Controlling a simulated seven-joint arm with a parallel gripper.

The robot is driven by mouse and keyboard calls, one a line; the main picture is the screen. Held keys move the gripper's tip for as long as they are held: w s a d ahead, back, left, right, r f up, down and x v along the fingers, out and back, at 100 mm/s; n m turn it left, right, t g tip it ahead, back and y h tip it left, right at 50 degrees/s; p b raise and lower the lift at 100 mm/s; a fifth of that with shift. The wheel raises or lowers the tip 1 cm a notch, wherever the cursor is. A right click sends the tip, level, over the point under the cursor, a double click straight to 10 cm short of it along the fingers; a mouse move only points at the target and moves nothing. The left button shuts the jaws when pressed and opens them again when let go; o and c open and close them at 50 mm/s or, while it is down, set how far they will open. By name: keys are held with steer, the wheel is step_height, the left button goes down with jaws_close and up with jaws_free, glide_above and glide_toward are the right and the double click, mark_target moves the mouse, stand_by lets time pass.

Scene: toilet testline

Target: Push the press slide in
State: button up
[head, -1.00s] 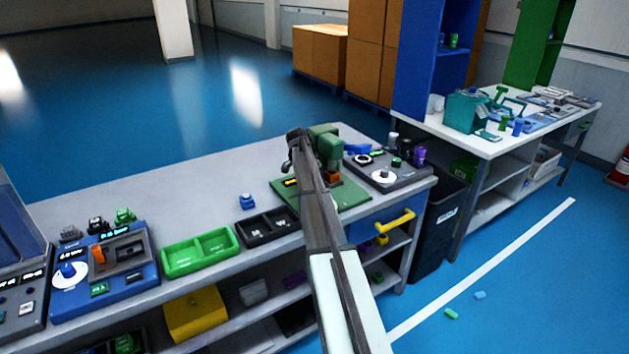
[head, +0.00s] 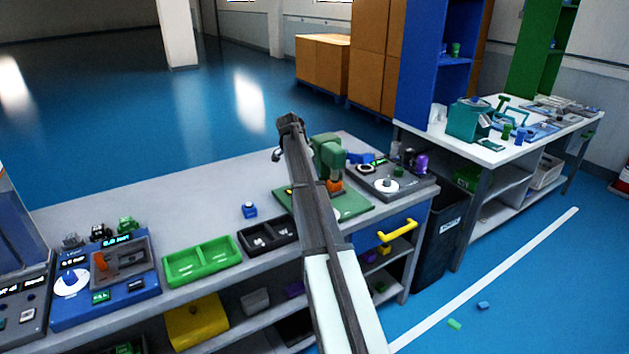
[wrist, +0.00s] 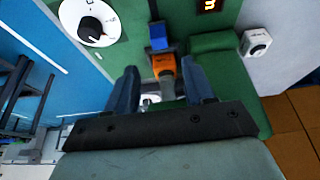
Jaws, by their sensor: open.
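The green press (head: 328,152) stands on a green base plate (head: 352,207) at the right part of the bench, partly hidden behind my arm. An orange part (head: 335,186), probably the press slide, shows low on its front. In the wrist view an orange block (wrist: 164,66) with a dark label sits near a blue block (wrist: 157,38) on the green surface. My gripper (wrist: 160,72) is open, with one dark finger on each side of the orange block. I cannot tell whether either finger touches it. The gripper's fingers are hidden in the head view.
The bench behind is mostly clear.

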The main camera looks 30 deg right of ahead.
steer(key=shift+v, duration=2)
step_height(320, 180, up, 7)
steer(key=shift+d, duration=0.1)
